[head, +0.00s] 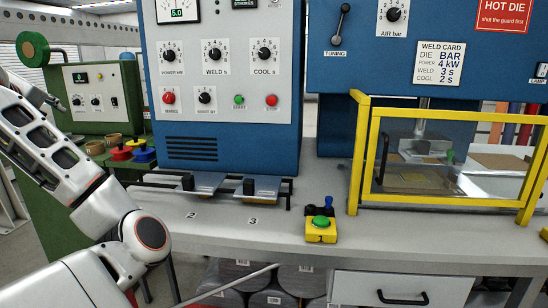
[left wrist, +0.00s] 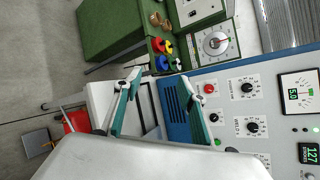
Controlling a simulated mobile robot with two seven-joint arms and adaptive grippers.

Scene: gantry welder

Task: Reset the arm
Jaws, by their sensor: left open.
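My left arm (head: 45,145) comes in from the left in the head view, with its elbow low in front of the bench and its forearm raised toward the upper left. Its gripper is at the left edge there, by the green machine, and its fingers are hard to make out. In the left wrist view my left gripper (left wrist: 160,76) shows two teal-padded fingers set wide apart with nothing between them. It is open and empty, with the bench and the blue cabinet beyond it. My right gripper is in neither view.
A blue welder cabinet (head: 222,125) with knobs stands on the grey bench (head: 260,228). At the right is a press with a yellow guard frame (head: 360,150). A yellow button box (head: 321,235) sits near the front edge. A green machine (head: 105,98) stands at the left.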

